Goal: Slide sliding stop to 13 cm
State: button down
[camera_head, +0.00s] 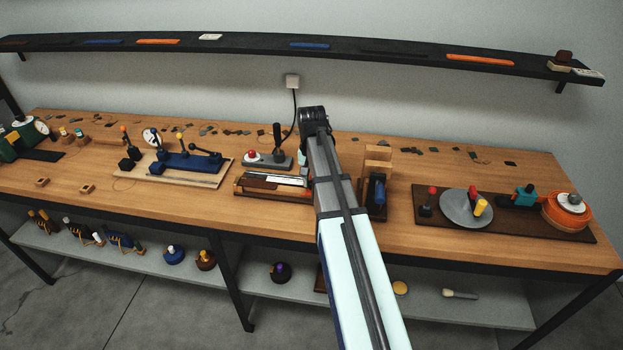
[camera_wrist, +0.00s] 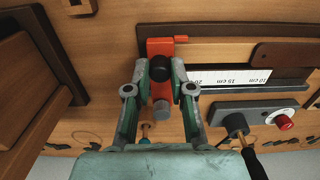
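The sliding stop is an orange-red block (camera_wrist: 160,49) with a black knob (camera_wrist: 160,70), in the wrist view. It stands at the left end of the white scale (camera_wrist: 228,78), beside the 20 mark; the scale reads upside down, with 15 cm and 10 cm further right. My gripper (camera_wrist: 160,72) has its green-grey fingers on either side of the stop, apart, with thin gaps seeming to show beside the knob. Contact lower down cannot be seen. In the head view the scale's fixture (camera_head: 272,183) shows, but my arm hides the stop and gripper.
A grey switch box (camera_wrist: 256,120) with a black lever and red button lies beside the scale. A wooden block fixture (camera_head: 378,160) stands close right of my arm. A blue clamp fixture (camera_head: 190,160) is left, a dark board (camera_head: 505,228) with a grey disc right.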

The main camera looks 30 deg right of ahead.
jog(key=shift+r, duration=0.1)
jog(key=shift+w+a+r+p, duration=0.1)
jog(key=shift+w+a+p, duration=0.1)
jog(key=shift+w+a, duration=0.95)
jog(key=shift+w+a+f+p, duration=0.1)
jog(key=shift+w+a+p, duration=0.15)
jog(key=shift+w+a, duration=0.85)
jog(key=shift+w+a+r+p, duration=0.15)
jog(key=shift+w+a, duration=0.55)
jog(key=shift+a, duration=0.9)
jog(key=c, duration=0.9)
grip_release()
jog(key=shift+s, duration=0.1)
